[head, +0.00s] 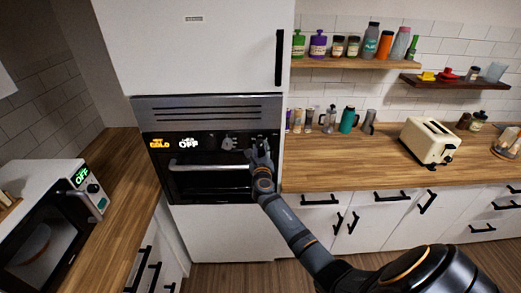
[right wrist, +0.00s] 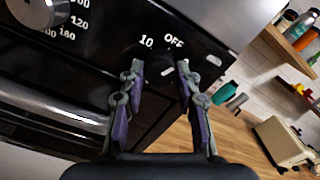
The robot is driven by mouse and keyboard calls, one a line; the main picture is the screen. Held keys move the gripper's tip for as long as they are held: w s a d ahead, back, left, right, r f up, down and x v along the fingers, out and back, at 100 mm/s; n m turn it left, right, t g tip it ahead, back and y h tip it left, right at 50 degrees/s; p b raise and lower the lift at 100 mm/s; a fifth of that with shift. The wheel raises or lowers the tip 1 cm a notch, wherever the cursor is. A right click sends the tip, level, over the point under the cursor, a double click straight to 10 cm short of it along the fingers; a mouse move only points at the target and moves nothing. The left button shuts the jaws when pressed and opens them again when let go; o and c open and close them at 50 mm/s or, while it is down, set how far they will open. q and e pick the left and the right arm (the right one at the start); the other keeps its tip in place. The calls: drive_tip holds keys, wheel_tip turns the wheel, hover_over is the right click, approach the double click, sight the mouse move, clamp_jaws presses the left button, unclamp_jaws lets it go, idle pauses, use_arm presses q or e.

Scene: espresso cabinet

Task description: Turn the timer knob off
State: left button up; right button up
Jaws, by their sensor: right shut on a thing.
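The timer knob (right wrist: 160,66) is a dark round knob on the black oven panel, seen in the right wrist view below the white marks "10" and "OFF". A short white line shows on it near the right fingertip. My right gripper (right wrist: 160,68) has a finger on either side of the knob and is shut on it. In the head view my right gripper (head: 262,155) is at the right end of the oven panel and hides the knob. My left gripper is not in view.
A silver temperature knob (right wrist: 38,10) is to the left on the panel. The oven handle (head: 208,168) runs just below it. A microwave (head: 60,220) stands on the left counter. A toaster (head: 432,142) and several bottles stand on the right counter and shelves.

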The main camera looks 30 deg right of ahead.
drive_tip(key=n, duration=0.5)
drive_tip(key=shift+s+f, duration=0.1)
drive_tip(key=shift+f, duration=0.05)
drive_tip(key=shift+n, duration=0.4)
drive_tip(key=o, duration=1.2)
drive_tip(key=shift+c, duration=0.2)
drive_tip(key=shift+s+a, duration=0.1)
drive_tip(key=shift+s, duration=0.05)
drive_tip(key=v, duration=1.1)
drive_tip(key=shift+s+a, duration=0.2)
